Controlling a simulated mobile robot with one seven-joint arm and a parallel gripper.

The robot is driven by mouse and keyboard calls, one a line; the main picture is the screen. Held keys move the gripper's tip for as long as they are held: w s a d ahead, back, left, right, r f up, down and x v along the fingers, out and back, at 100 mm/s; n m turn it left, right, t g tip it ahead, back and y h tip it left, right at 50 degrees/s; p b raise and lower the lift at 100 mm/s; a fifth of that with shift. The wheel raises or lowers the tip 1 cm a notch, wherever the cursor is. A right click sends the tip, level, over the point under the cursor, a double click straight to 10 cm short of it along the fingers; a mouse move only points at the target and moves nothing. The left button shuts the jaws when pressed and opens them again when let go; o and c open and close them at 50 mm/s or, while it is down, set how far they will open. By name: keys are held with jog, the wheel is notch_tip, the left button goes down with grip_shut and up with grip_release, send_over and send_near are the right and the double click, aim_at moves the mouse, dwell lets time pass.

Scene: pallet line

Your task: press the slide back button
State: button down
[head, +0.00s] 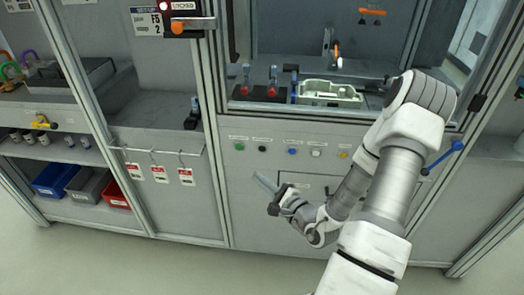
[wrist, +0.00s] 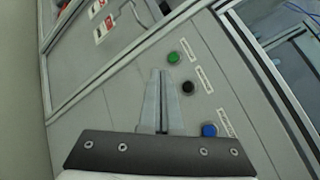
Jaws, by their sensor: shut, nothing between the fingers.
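A row of push buttons with small labels sits on the grey front panel (head: 232,185). From left they are green (head: 239,146), black (head: 262,148), blue (head: 292,152), white (head: 316,152) and yellow (head: 343,155). The labels are too small to read, so I cannot tell which is slide back. My gripper (head: 258,176) is shut and empty, below the green and black buttons. In the wrist view, my gripper's fingertips (wrist: 160,73) appear just left of the green button (wrist: 173,57) and black button (wrist: 188,87). The blue button (wrist: 209,129) is farther right.
Above the buttons, a framed opening holds a pale green fixture (head: 328,92) and red-topped clamps (head: 273,78). Red-and-white tags (head: 160,174) hang from a rail at left. A blue handle (head: 445,157) juts out at right. The floor in front is clear.

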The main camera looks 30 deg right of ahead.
jog(key=shift+w, duration=0.1)
jog(key=shift+w+d, duration=0.8)
jog(key=shift+w, duration=0.4)
jog(key=shift+w+d, duration=0.85)
jog(key=shift+w, duration=0.3)
jog(key=shift+w+d, duration=0.8)
jog(key=shift+w, duration=0.4)
jog(key=shift+w, duration=0.1)
jog(key=shift+w+d, duration=0.25)
jog(key=shift+w+d, duration=0.25)
jog(key=shift+w, duration=0.1)
dwell(0.4)
jog(key=shift+s+a, duration=0.5)
jog(key=shift+s, duration=0.2)
jog(key=shift+s+a, duration=0.7)
jog(key=shift+s, duration=0.35)
jog(key=shift+s+a, duration=0.7)
jog(key=shift+s, duration=0.3)
